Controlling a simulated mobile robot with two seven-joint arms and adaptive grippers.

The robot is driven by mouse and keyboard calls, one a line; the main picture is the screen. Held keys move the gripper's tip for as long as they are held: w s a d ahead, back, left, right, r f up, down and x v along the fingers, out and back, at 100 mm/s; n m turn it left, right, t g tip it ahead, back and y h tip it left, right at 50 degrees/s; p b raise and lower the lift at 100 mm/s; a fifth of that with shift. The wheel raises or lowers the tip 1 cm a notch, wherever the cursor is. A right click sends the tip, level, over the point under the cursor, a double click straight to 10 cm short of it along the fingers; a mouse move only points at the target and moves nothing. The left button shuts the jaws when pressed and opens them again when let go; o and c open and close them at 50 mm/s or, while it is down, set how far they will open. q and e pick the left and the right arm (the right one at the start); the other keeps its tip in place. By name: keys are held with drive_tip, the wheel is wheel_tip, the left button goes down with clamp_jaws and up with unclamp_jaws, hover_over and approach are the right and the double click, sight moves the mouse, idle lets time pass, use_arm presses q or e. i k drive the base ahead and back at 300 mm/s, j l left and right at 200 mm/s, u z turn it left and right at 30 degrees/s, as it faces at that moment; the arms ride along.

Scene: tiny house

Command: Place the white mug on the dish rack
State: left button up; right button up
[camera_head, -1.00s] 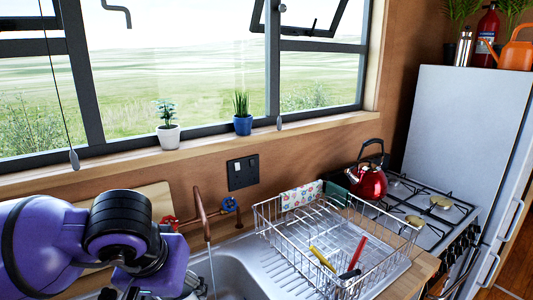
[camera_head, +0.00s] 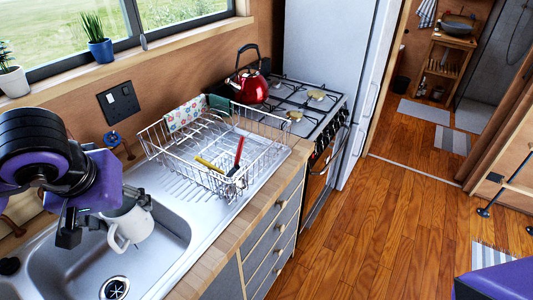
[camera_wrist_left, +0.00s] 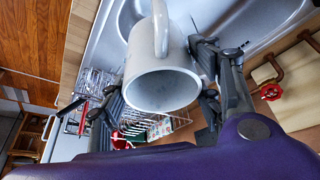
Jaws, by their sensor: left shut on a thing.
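The white mug (camera_head: 130,226) is held by my left gripper (camera_head: 105,212) above the sink basin in the head view. In the left wrist view the mug (camera_wrist_left: 162,88) sits between the two fingers of my left gripper (camera_wrist_left: 160,85), its open mouth facing the camera and its handle at the top. The wire dish rack (camera_head: 215,185) stands on the drainboard, to the right of the mug and apart from it. It holds a yellow-handled utensil (camera_head: 208,164), a red-handled one (camera_head: 238,152) and a patterned cloth (camera_head: 184,117). My right gripper is not seen.
The metal sink (camera_head: 75,255) lies below the mug. A blue tap knob (camera_head: 112,141) is at the wall behind. A red kettle (camera_head: 249,84) stands on the stove (camera_head: 300,100) beyond the rack. The wooden floor (camera_head: 380,235) to the right is open.

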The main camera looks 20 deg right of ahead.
sight(259, 149)
drive_tip(key=l+z, duration=0.35)
drive_tip(key=i+l+z, duration=0.1)
drive_tip(key=z, duration=0.3)
drive_tip(key=i+l+u, duration=0.2)
drive_tip(key=i, duration=0.3)
drive_tip(key=i+l+u, duration=0.25)
drive_tip(key=i, duration=0.2)
drive_tip(key=i+j, duration=0.05)
drive_tip(key=j, duration=0.05)
